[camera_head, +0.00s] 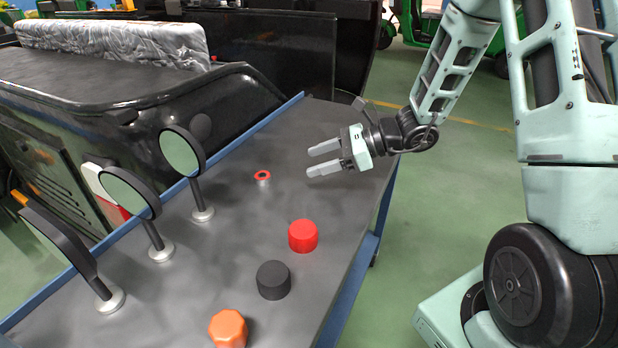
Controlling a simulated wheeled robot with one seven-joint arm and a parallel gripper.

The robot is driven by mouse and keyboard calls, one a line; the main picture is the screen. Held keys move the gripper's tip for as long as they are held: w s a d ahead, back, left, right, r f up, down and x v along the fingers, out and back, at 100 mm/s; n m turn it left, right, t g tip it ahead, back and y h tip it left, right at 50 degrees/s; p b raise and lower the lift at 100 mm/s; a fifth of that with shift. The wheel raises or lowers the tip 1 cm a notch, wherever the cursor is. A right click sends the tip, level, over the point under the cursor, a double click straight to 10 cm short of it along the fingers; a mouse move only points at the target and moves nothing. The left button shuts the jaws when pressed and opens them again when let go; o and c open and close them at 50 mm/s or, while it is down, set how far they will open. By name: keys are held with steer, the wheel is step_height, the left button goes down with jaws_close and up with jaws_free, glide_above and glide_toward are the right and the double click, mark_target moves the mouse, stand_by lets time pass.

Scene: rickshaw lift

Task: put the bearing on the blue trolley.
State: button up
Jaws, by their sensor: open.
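The gripper is open with nothing between the fingers.
A red cap (302,236), a black cap (273,280) and an orange knob (228,328) stand nearer on the trolley. A black vehicle body (215,110) borders the left side.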

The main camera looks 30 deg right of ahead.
steer(key=s+a+n+g, duration=0.1)
steer(key=a+n, duration=0.1)
steer(key=s+a+r+n+g, duration=0.1)
steer(key=s+a+g, duration=0.1)
steer(key=a, duration=0.1)
steer(key=s+a+n+g, duration=0.1)
steer(key=s+a+n, duration=0.1)
steer(key=shift+s+a+r+n, duration=0.1)
steer(key=shift+a+r+n, duration=0.2)
steer(key=shift+a+r, duration=0.1)
steer(key=s+a+n+g, duration=0.1)
steer(key=s, duration=0.1)
steer(key=s+a+n+g, duration=0.1)
steer(key=a+n, duration=0.1)
steer(key=s+a+n+g+h, duration=0.1)
steer(key=s, duration=0.1)
steer(key=shift+s+a+r+n+g, duration=0.3)
steer(key=shift+s+r+n+g, duration=0.05)
steer(key=shift+r+n+g, duration=0.05)
steer(key=s+a+r+n+t+h, duration=0.1)
steer(key=s+a+r+n+h, duration=0.1)
steer(key=s+n+h, duration=0.8)
steer(key=s+n, duration=0.5)
steer(key=n, duration=0.6)
steer(key=shift+s+a, duration=0.25)
steer(key=shift+a, duration=0.15)
steer(key=shift+r, duration=0.1)
